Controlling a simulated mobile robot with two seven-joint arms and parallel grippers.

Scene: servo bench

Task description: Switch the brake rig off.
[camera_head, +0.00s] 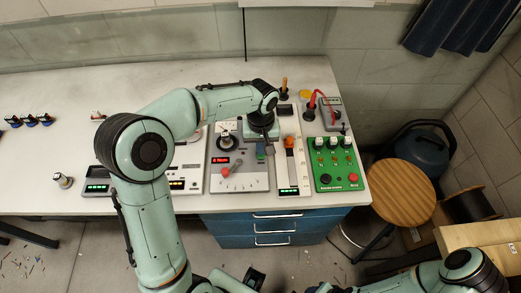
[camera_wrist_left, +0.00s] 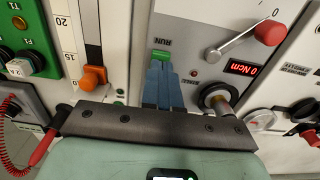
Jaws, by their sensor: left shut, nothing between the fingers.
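The brake rig (camera_head: 250,184) is a grey panel near the right of the bench. In the left wrist view its panel (camera_wrist_left: 200,30) carries a red display (camera_wrist_left: 242,69) reading 0 Ncm, a red-knobbed lever (camera_wrist_left: 268,32) and a round metal knob (camera_wrist_left: 216,97). A green rocker switch (camera_wrist_left: 161,55) sits by the word RUN. My left gripper (camera_wrist_left: 164,68) is shut and empty, its blue fingertips at the green rocker's edge; I cannot tell whether they touch. In the head view the left gripper (camera_head: 261,148) hangs over the panel's right side. My right gripper is out of view.
A narrow panel with an orange slider (camera_head: 290,142) and a green board (camera_head: 336,165) stand close on the right. A red cable (camera_head: 318,95) arches behind. Other instruments (camera_head: 188,165) stand on the left. The bench's middle left is clear.

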